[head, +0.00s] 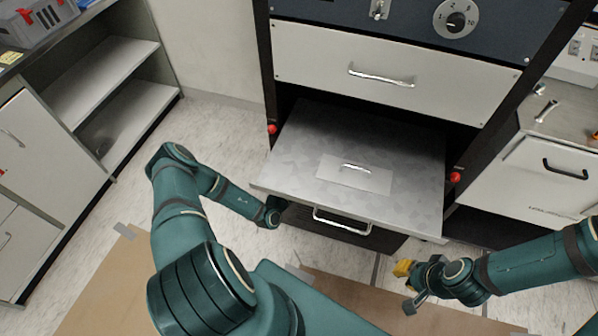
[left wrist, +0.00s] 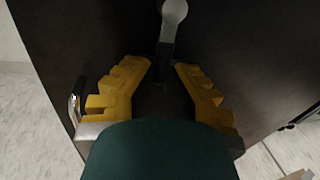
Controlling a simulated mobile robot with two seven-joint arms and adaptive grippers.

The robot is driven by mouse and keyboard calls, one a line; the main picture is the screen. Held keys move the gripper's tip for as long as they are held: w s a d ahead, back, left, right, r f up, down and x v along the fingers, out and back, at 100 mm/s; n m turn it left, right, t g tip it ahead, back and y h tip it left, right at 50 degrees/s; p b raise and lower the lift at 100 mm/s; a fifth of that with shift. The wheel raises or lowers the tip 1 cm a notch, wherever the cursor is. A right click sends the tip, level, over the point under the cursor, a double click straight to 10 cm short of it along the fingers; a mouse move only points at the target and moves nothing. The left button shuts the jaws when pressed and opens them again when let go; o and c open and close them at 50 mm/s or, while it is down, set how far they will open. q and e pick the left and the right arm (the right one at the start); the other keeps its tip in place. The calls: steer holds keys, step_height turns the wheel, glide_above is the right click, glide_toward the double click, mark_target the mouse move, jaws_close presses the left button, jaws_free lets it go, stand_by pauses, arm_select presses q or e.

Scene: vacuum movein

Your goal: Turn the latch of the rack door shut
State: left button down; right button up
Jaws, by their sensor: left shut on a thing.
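The rack door (left wrist: 250,50) is a dark panel that fills most of the left wrist view. In the head view only part of a dark front (head: 375,237) shows below the pulled-out shelf. The latch (left wrist: 167,45) has a pale round end and a dark stem. My left gripper (left wrist: 164,72) has its yellow fingers on both sides of the stem and is shut on it. In the head view the left gripper is hidden under the shelf. My right gripper (head: 406,282) is in free air at lower right, away from the rack; its finger gap is unclear.
A metal shelf (head: 300,150) with a small handle sticks out over my left forearm. A white drawer (head: 310,58) is above it. A metal handle (left wrist: 77,97) shows at the left in the left wrist view. Cabinets stand at left and right.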

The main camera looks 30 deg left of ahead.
arm_select(q)
steer(key=shift+a+m+p, duration=0.25)
steer(key=shift+m+p, duration=0.25)
steer(key=shift+p, duration=0.15)
steer(key=c, duration=1)
jaws_free()
steer(key=shift+w, duration=0.1)
steer(key=s, duration=1.2)
steer(key=shift+d+r, duration=0.1)
steer(key=shift+d, duration=0.15)
steer(key=shift+s, duration=0.1)
